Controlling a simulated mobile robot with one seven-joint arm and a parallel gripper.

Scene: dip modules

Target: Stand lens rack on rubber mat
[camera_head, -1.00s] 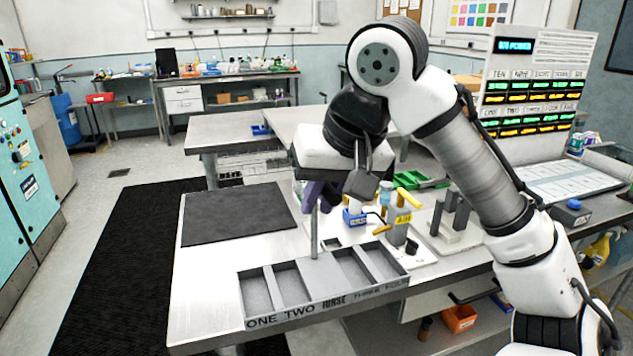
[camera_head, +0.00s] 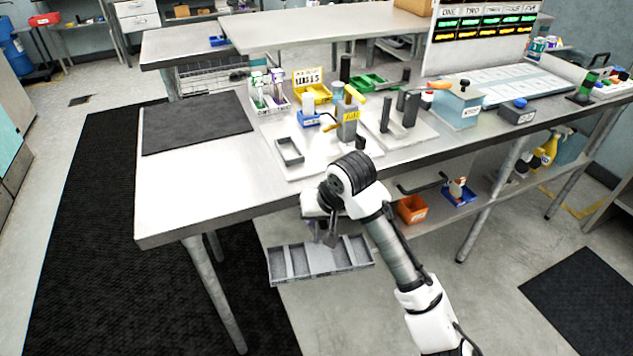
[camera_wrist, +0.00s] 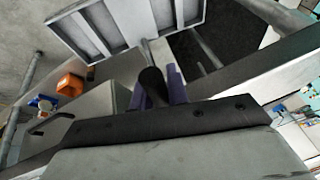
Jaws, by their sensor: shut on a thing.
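The lens rack (camera_head: 352,253) appears to be the grey tray with several open compartments and an upright post. My gripper (camera_head: 325,238) is shut on that post and holds the rack in the air, in front of the bench and below its top. In the wrist view the rack (camera_wrist: 122,38) shows beyond my gripper (camera_wrist: 158,90), whose purple fingers close around the post. The rubber mat (camera_head: 197,122) is a flat dark rectangle on the bench top at the left, bare and apart from the rack. The rack's underside is hidden.
The bench top (camera_head: 205,190) is clear in front of the mat. To the mat's right stand a tube rack (camera_head: 270,95), a yellow bin (camera_head: 312,92), a small grey frame (camera_head: 289,151) and upright blocks (camera_head: 408,108). The bench's front edge lies between the rack and mat.

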